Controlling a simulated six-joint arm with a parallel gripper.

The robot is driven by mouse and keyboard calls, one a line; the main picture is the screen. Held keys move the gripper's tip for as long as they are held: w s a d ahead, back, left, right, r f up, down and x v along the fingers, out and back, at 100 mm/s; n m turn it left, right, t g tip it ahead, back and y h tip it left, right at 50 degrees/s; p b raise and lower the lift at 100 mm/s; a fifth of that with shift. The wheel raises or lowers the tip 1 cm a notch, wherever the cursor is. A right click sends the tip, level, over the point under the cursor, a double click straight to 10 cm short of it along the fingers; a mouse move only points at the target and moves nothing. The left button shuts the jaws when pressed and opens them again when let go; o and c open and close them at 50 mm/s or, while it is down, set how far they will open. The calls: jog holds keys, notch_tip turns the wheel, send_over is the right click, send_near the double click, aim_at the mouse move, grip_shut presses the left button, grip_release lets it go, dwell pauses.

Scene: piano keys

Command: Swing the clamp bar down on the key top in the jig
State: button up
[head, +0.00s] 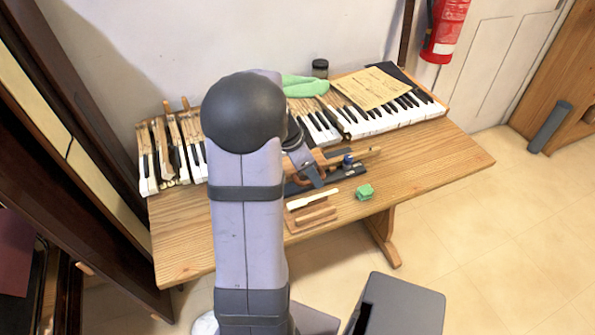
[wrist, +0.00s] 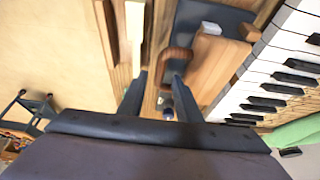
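My gripper (wrist: 160,80) is open, with its two dark fingers apart over the jig. In the wrist view a brown curved bar (wrist: 176,54), which looks like the clamp bar, lies just beyond the right fingertip. I cannot tell whether they touch. The jig has a dark base (wrist: 225,16) and a wooden block (wrist: 222,58). I cannot make out the key top in the jig.
A white-topped key stick (head: 312,199) lies on wooden blocks (head: 311,217) in front of the jig. A green block (head: 364,192) sits to their right. The keyboard (head: 372,122) runs behind, with a green cloth (head: 303,86) and paper (head: 373,88). The table's right end (head: 445,158) is clear.

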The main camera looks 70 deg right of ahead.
jog(key=shift+r+p, duration=1.5)
jog(key=shift+r, duration=1.25)
jog(key=w+a+r+n+t+y+p, duration=0.1)
jog(key=w+a+n+t+p, duration=0.15)
jog(key=w+a+n, duration=1.25)
jog(key=s+a+n+y+p, duration=0.1)
jog(key=a+n, duration=1.1)
jog(key=a, duration=1.6)
jog(key=shift+a+r+t+y+p, duration=0.15)
jog(key=shift+a+t+y+p, duration=0.15)
jog(key=shift+t+y+p, duration=0.25)
dwell(0.4)
